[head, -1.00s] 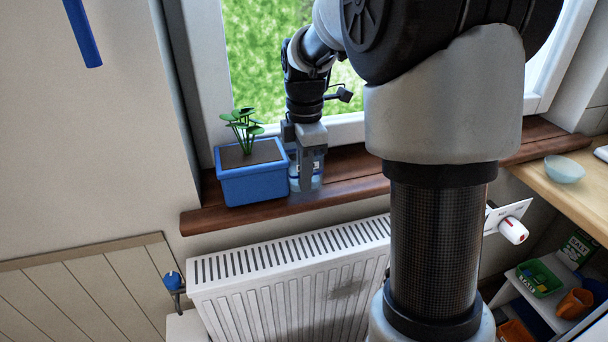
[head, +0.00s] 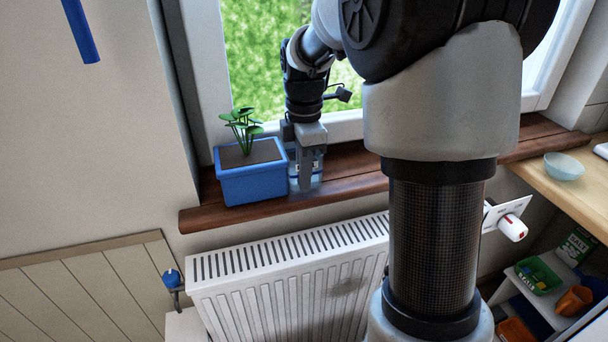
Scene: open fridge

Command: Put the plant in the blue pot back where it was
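The plant (head: 243,128) stands upright in a blue rectangular pot (head: 253,184) on the left part of the brown windowsill (head: 350,180). My gripper (head: 305,165) points down just right of the pot. Its fingers are at a clear container (head: 315,178) with a blue-and-white label, which stands on the sill close beside the pot. One finger is in front of the container and the other is mostly hidden behind it. I cannot tell whether the fingers press on it. The gripper is not on the blue pot.
The window frame (head: 209,70) stands behind the sill. A white radiator (head: 285,285) is below it. At right, a pale bowl (head: 564,167) sits on a wooden counter (head: 590,190), above shelves with a green bin (head: 540,277). My arm hides much of the sill's middle.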

